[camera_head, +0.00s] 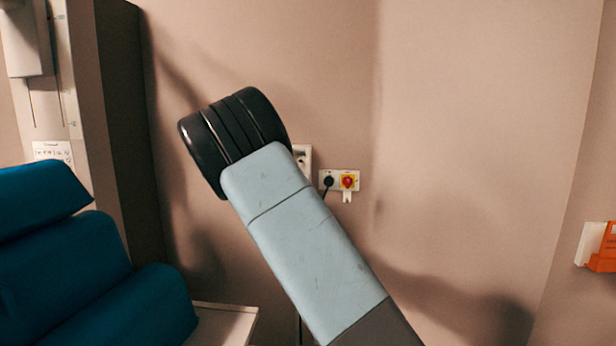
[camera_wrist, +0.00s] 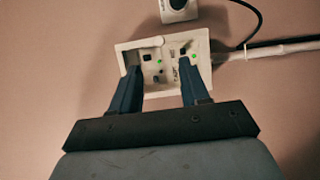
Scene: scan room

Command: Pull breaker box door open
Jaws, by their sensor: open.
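The breaker box (camera_wrist: 167,42) is a small pale box on the wall, at the top middle of the wrist view. Dark switches or sockets and two green dots show on its front. I cannot make out a separate door or tell how far one is open. My gripper (camera_wrist: 160,62) is open, its two dark fingers apart and overlapping the lower part of the box; whether they touch it is unclear. In the head view my arm hides the gripper; a pale wall fitting (camera_head: 303,157), perhaps the box, is partly hidden behind my arm.
A wall plate (camera_head: 353,180) with a red-and-yellow switch and a black plug is right of my arm. A blue padded chair (camera_head: 90,275) stands at left. The wall at right is mostly clear.

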